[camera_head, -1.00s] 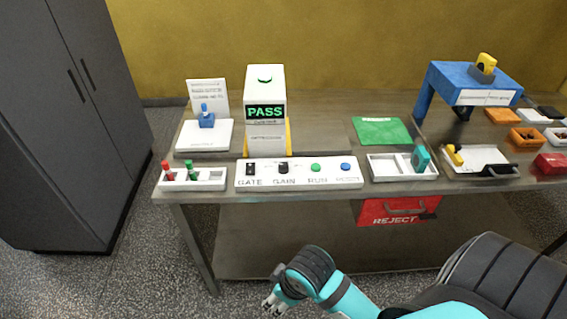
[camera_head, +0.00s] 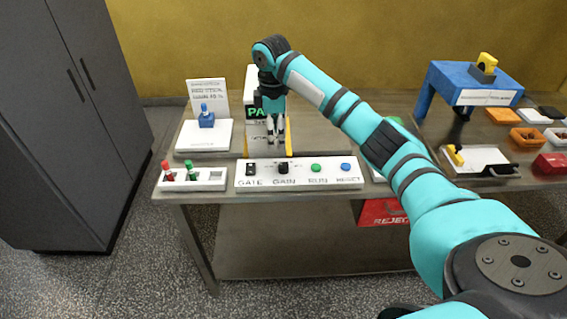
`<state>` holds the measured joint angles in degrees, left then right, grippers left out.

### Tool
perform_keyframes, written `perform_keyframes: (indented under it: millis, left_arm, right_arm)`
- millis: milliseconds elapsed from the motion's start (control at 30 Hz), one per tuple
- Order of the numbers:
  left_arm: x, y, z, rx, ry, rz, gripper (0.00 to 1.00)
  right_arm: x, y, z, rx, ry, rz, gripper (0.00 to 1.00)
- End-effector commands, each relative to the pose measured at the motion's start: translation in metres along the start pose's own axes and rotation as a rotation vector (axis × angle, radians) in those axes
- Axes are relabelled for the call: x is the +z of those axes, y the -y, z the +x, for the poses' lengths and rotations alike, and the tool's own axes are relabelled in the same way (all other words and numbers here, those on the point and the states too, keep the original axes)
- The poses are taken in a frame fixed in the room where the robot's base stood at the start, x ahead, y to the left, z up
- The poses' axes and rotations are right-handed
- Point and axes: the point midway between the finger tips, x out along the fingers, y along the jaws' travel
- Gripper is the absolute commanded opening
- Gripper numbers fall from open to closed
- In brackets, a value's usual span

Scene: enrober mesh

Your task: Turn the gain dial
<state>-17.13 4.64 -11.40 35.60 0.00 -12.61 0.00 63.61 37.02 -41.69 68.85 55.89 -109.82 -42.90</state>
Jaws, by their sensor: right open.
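The gain dial (camera_head: 284,168) is a small black knob on the white control panel (camera_head: 300,183), above the printed word GAIN. A black gate switch (camera_head: 251,169) sits to its left. A green run button (camera_head: 316,168) and a blue button (camera_head: 345,167) sit to its right. My right gripper (camera_head: 275,142) points down, open and empty, above and slightly left of the dial. It is apart from the dial. My right arm hides most of the machine with the green PASS display (camera_head: 257,113). My left gripper is not in view.
Left of the panel is a white tray (camera_head: 209,180) with red and green pegs. Behind it stands a white base (camera_head: 217,136) with a blue piece. A blue stand (camera_head: 447,84) is at the back right. The red reject bin (camera_head: 378,213) is below the tabletop, partly hidden.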

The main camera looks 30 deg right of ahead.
Motion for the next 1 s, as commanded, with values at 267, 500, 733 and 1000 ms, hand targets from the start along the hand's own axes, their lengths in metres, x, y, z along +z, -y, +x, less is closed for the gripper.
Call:
perform_keyframes:
  millis: [267, 500, 733, 1000]
  left_arm:
    - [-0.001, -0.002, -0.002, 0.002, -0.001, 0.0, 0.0]
    - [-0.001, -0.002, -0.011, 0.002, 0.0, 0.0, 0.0]
    - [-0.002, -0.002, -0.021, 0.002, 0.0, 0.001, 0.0]
    - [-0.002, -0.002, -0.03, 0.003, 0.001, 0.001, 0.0]
  right_arm:
    - [0.024, -0.021, -0.037, -0.017, -0.022, 0.018, 0.55]
    - [0.023, -0.019, 0.004, -0.018, -0.02, 0.018, 0.55]
    - [0.021, -0.019, 0.055, -0.017, -0.021, 0.019, 0.55]
    - [0.019, -0.018, 0.107, -0.014, -0.022, 0.019, 0.55]
